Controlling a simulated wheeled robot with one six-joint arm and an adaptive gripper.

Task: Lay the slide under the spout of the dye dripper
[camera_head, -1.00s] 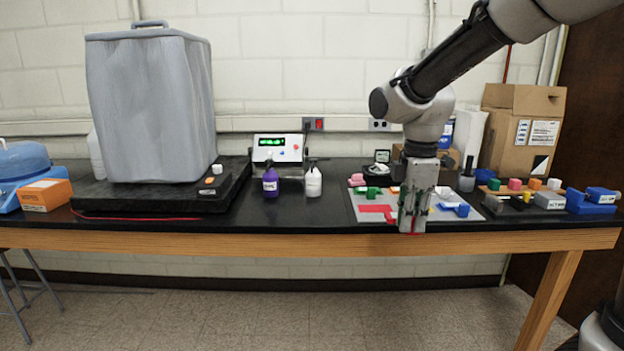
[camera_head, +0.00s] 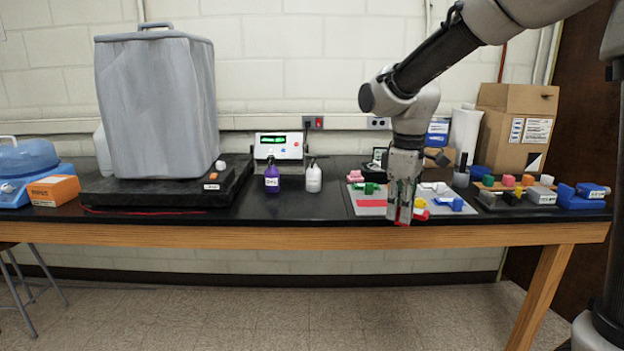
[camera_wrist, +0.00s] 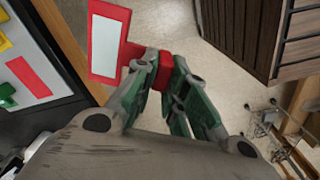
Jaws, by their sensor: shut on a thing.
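My gripper (camera_head: 404,217) is over the front edge of the bench and points down. In the wrist view, my gripper (camera_wrist: 166,76) is shut on the red handle end of a flat red piece with a white face (camera_wrist: 106,46), which I take for the slide. The slide sticks out beyond the fingers, over the floor just off the bench. In the head view only a small red part of it (camera_head: 421,214) shows beside the fingers. I cannot tell which thing is the dye dripper, and no spout can be made out.
A grey mat (camera_head: 358,212) with a red rectangle and several small coloured pieces lies behind my gripper. A rack of coloured blocks (camera_head: 540,195) stands right. A purple bottle (camera_head: 271,180) and a white bottle (camera_head: 313,180) stand left, with clear black bench before them.

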